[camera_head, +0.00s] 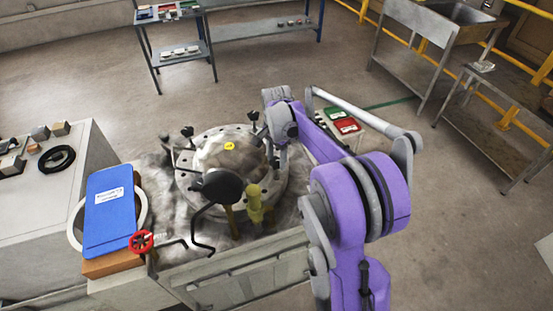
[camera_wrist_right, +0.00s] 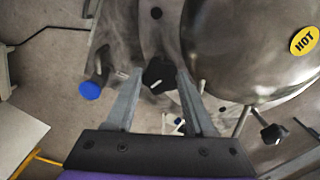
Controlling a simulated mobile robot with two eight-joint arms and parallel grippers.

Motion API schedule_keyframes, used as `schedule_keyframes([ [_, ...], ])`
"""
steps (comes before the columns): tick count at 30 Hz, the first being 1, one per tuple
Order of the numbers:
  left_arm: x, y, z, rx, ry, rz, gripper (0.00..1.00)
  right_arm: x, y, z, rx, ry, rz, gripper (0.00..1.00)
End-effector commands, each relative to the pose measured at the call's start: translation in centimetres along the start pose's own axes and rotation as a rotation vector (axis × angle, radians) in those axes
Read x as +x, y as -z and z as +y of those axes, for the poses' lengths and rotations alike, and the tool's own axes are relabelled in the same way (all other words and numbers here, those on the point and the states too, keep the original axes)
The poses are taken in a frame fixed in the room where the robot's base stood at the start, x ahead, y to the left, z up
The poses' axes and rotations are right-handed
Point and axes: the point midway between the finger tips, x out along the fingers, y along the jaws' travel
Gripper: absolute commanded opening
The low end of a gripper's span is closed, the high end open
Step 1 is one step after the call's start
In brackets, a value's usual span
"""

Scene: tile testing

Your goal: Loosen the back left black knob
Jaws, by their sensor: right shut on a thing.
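A round metal vessel (camera_head: 205,160) with a domed lid and a yellow HOT label (camera_head: 229,146) stands on a grey stand. Black knobs sit around its rim: one at the back left (camera_head: 187,131) and one at the back right (camera_head: 253,116) in the head view. My right gripper (camera_wrist_right: 158,76) has its two fingers on either side of a black knob (camera_wrist_right: 157,71) and is shut on it. In the head view, my right gripper is at the vessel's back right, with its fingertips largely hidden. My left gripper is not in view.
A second black knob (camera_wrist_right: 273,133) shows in the wrist view. A bench (camera_head: 35,210) stands at left. Open floor (camera_head: 110,90) lies behind.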

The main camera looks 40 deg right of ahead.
Motion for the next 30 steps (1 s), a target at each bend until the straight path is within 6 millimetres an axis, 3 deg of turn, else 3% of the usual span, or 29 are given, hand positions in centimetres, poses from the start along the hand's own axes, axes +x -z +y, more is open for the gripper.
schedule_keyframes([
  [30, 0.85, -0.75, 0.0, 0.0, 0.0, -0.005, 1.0, -0.03, 0.0, -0.01, -0.935, 0.001, 0.0, 0.0],
])
